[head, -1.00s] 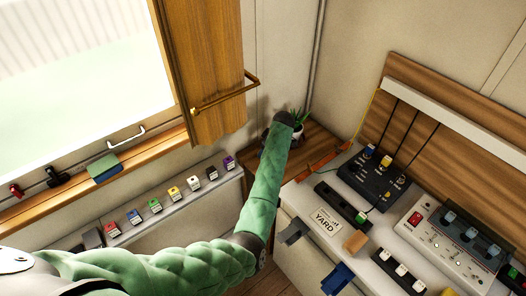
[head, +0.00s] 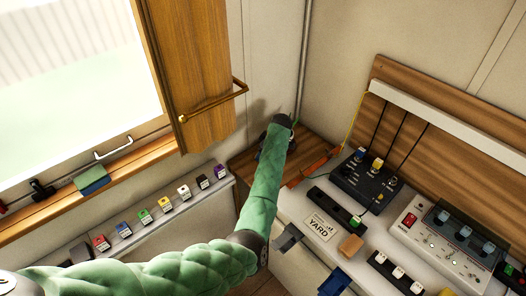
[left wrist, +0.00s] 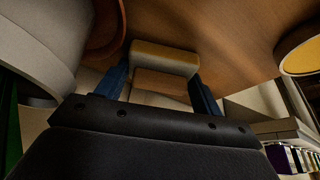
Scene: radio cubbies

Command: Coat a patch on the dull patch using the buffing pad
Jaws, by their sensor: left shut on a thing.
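My left arm reaches into the far corner in the head view, its wrist (head: 281,122) over the brown wooden surface (head: 240,162). The fingers are hidden there. In the left wrist view my left gripper (left wrist: 160,76) has its two blue fingers on either side of a block with a cream pad and a wooden part, which I take as the buffing pad (left wrist: 166,57). It is shut on it. A wooden surface (left wrist: 225,25) fills the top of that view, close to the pad; I cannot tell whether they touch. I cannot make out the dull patch. My right gripper is not in view.
A white counter (head: 292,207) with a black control box (head: 352,180) and a tan block (head: 351,244) stands right. Several coloured small boxes line a ledge left.

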